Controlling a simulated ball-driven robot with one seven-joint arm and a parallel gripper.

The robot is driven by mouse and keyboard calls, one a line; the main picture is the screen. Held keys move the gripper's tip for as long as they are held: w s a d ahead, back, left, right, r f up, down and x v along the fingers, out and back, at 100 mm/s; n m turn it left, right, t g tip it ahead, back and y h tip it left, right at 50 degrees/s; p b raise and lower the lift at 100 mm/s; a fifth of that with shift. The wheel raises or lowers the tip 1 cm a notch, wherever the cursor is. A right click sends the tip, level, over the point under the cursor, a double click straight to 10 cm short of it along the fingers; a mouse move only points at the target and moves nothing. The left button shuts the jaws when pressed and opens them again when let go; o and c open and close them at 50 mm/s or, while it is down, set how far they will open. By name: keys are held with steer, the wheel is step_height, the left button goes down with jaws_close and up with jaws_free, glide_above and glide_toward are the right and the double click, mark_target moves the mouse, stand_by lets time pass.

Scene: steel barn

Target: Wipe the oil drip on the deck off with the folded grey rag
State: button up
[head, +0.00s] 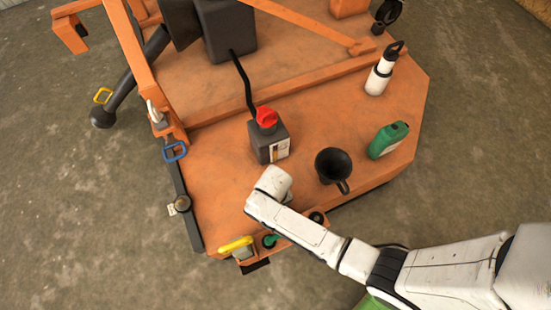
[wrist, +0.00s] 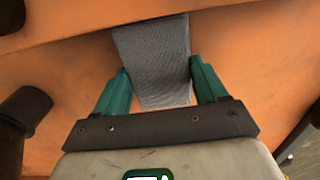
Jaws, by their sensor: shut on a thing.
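The folded grey rag (wrist: 155,60) is between the two green fingers of my gripper (wrist: 160,78) in the wrist view. The gripper is shut on it, and the rag reaches forward past the fingertips over the orange deck (wrist: 70,70). In the head view my gripper is hidden under my white wrist, above the front part of the orange deck (head: 222,165), in front of the dark can; the rag is hidden or nearly so there. I see no oil drip in either view; my arm may cover it.
A dark can with a red cap (head: 268,140) stands just behind my wrist. A yellow-handled thing (head: 237,245) is at the front edge. The left deck is clear.

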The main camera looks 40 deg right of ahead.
steer(key=shift+w+d+r, duration=0.1)
steer(key=shift+w+d, duration=0.15)
steer(key=shift+w, duration=0.45)
steer(key=shift+w+d, duration=0.25)
steer(key=shift+w, duration=0.45)
steer(key=shift+w+d+b, duration=0.3)
steer(key=shift+w+b, duration=0.05)
steer(key=shift+w, duration=0.55)
steer(key=shift+w+d+b, duration=0.3)
steer(key=shift+w, duration=0.6)
steer(key=shift+s+d+p, duration=0.3)
steer(key=shift+d+p, duration=0.2)
steer(key=shift+d, duration=0.45)
steer(key=shift+s+a+p, duration=0.35)
steer(key=shift+s+p, duration=0.3)
steer(key=shift+s, duration=0.25)
steer(key=shift+s+a+p, duration=0.15)
steer(key=shift+s+p, duration=0.15)
steer(key=shift+s, duration=0.25)
steer(key=shift+s+a+p, duration=0.15)
steer(key=shift+s+p, duration=0.1)
steer(key=shift+s, duration=0.25)
steer(key=shift+s+a+p, duration=0.3)
steer(key=shift+s+p, duration=0.4)
steer(key=shift+s, duration=0.25)
steer(key=shift+s+a+p, duration=0.3)
steer(key=shift+s+p, duration=0.35)
steer(key=shift+s, duration=0.25)
